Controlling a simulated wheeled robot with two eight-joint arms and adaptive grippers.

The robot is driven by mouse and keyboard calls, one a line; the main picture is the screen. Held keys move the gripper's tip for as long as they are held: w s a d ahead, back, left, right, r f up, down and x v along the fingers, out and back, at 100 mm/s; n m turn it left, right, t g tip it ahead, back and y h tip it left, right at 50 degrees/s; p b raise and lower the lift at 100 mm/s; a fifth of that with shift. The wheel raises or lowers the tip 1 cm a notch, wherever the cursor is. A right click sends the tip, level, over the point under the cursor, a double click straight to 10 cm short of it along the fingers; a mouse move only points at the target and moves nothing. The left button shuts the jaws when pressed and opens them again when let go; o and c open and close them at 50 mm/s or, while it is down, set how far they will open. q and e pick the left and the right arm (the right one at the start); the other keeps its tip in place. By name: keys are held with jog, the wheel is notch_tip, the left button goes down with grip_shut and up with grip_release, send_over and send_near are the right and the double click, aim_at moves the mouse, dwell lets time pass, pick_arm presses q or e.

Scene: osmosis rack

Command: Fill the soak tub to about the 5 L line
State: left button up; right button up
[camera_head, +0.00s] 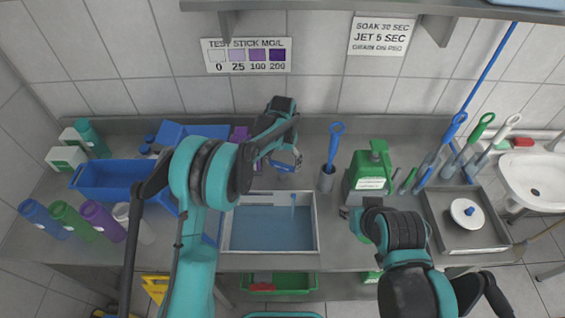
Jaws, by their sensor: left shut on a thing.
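A grey rectangular basin (226,238) with a flat blue surface inside, which looks like water, is set in the middle of the counter. It may be the soak tub; I read no litre line on it. A blue tub (110,182) stands on the counter at the left. My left gripper (287,155) is above the counter behind the basin, shut on a small bluish thing mostly hidden by the fingers. My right gripper (362,212) is at the front of a green container (371,168) with a white label. Its fingers are too hidden to judge.
Several coloured bottles (70,221) stand at the left front. A blue-handled brush (332,155) stands in a holder behind the basin. More brushes (478,135), a grey tray with a white round lid (466,213) and a white sink (535,184) are at the right.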

pick_arm(q)
jog(key=shift+f+n+b, duration=0.1)
jog(key=shift+n+b, duration=0.35)
jog(key=shift+n, duration=0.65)
jog(key=n, duration=0.2)
jog(key=shift+n, duration=0.3)
jog(key=o, duration=1.1)
jog(key=shift+c, duration=0.2)
notch_tip(320, 180, up, 12)
